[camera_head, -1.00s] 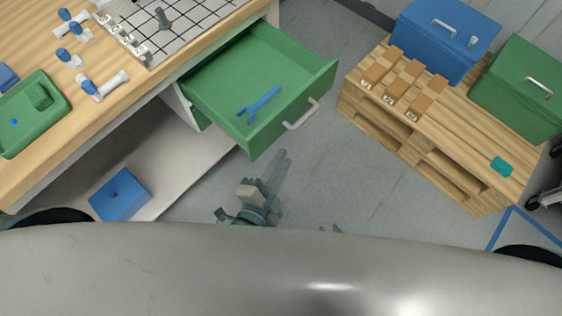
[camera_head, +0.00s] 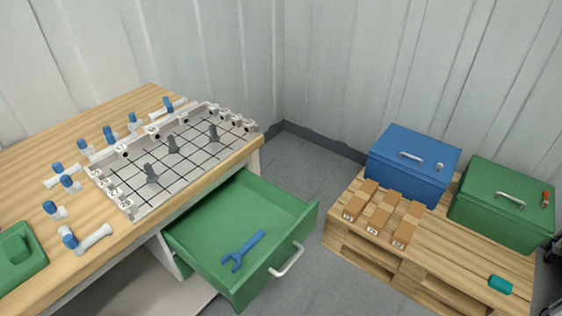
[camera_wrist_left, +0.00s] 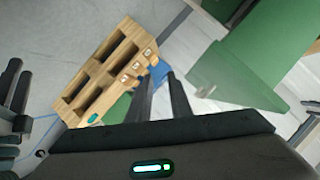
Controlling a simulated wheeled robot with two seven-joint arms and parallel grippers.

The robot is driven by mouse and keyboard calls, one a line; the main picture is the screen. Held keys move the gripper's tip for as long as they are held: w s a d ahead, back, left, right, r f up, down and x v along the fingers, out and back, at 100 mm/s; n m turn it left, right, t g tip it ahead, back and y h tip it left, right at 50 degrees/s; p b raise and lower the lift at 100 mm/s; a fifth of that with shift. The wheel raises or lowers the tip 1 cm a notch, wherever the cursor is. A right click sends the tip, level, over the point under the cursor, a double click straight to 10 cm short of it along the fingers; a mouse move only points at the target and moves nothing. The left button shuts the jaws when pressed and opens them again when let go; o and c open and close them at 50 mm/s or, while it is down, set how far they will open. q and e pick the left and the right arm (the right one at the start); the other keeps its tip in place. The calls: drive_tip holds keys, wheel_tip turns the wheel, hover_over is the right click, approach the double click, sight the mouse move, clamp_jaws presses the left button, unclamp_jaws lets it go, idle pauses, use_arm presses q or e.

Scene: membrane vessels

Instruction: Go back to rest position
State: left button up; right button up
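My left gripper (camera_wrist_left: 158,75) shows in the left wrist view as two dark fingers with a gap between them. It is open, with nothing held, above the floor. At the left edge of that view, dark finger shapes that look like my right gripper (camera_wrist_left: 15,74) stand apart, with nothing seen between them. Neither gripper shows in the head view. The green drawer (camera_head: 205,208) is pulled out, and a blue wrench (camera_head: 243,250) lies in it.
The wooden table (camera_head: 120,100) at left carries a gridded tray (camera_head: 188,166), several blue-capped white fittings and a green tray (camera_head: 30,272). A pallet (camera_head: 440,262) at right bears a blue box (camera_head: 412,170), a green box (camera_head: 500,205) and brown blocks. Floor between is clear.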

use_arm(q)
drive_tip(key=s+a+f+n+g+y, duration=0.1)
drive_tip(key=s+a+f+n, duration=0.2)
drive_tip(key=f, duration=0.6)
drive_tip(key=s+a+f+n+g, duration=0.2)
drive_tip(key=a+f, duration=0.3)
drive_tip(key=f, duration=0.4)
drive_tip(key=s+a+f+n+g+y, duration=0.1)
drive_tip(key=s+a+f+n+g, duration=0.1)
drive_tip(key=f, duration=0.7)
drive_tip(key=s+a+n, duration=0.1)
drive_tip(key=a+n, duration=0.1)
drive_tip(key=n, duration=0.1)
drive_tip(key=shift+s+f+y, duration=0.2)
drive_tip(key=shift+s+y, duration=0.1)
use_arm(e)
drive_tip(key=shift+s+d+f, duration=0.1)
drive_tip(key=shift+s, duration=0.2)
use_arm(q)
drive_tip(key=shift+a, duration=0.1)
use_arm(e)
drive_tip(key=shift+w+a+r, duration=0.25)
drive_tip(key=shift+w+a, duration=0.2)
drive_tip(key=shift+a, duration=0.3)
drive_tip(key=shift+d, duration=0.1)
